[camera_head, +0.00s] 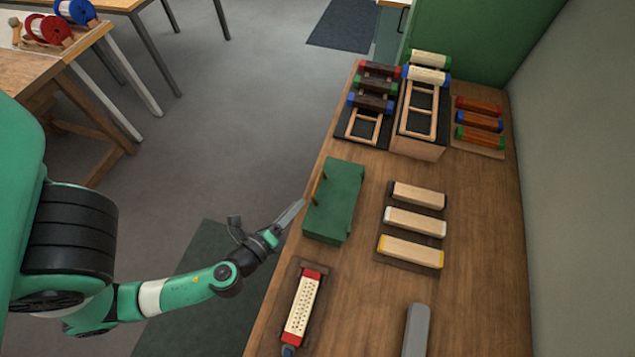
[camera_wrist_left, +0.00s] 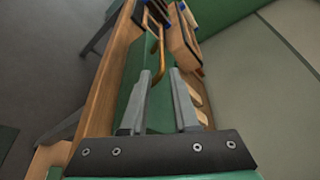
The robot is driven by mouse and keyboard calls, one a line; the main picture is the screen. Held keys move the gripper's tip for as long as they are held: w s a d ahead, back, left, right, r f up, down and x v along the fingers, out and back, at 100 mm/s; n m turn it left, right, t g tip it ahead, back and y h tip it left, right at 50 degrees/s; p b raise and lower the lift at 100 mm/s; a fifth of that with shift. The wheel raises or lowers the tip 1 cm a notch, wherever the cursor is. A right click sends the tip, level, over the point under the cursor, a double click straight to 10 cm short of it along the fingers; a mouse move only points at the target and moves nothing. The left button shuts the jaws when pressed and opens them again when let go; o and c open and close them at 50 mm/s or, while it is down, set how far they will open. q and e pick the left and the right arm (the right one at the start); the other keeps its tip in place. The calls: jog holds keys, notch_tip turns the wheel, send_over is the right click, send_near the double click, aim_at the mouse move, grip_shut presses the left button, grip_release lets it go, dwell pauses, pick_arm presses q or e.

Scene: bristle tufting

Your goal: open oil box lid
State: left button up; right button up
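The green oil box (camera_head: 345,205) stands on the workbench near its left edge, and its lid looks closed. A thin tan handle (camera_head: 317,188) is on the box's left side. In the left wrist view, the box (camera_wrist_left: 133,80) and the handle (camera_wrist_left: 160,52) lie ahead of the fingers. My left gripper (camera_head: 301,204) comes in from the left with its fingertips close beside the handle. In the wrist view its fingers (camera_wrist_left: 160,75) are apart with nothing held between them. I cannot tell whether a fingertip touches the handle. My right gripper is not in view.
A red-ended perforated brush block (camera_head: 302,308) lies in front of the box. Several pale blocks (camera_head: 415,221) lie on a tray to its right. Racks of coloured blocks (camera_head: 420,110) stand behind. A grey block (camera_head: 415,330) stands at the front. Green wall at the back.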

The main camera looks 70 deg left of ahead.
aim_at(317, 184)
pick_arm(q)
jog(key=p+x, duration=0.1)
jog(key=x, duration=0.9)
jog(key=shift+w+a+r+p, duration=0.15)
jog(key=shift+w+p, duration=0.05)
jog(key=shift+p, duration=0.1)
grip_shut()
dwell(0.8)
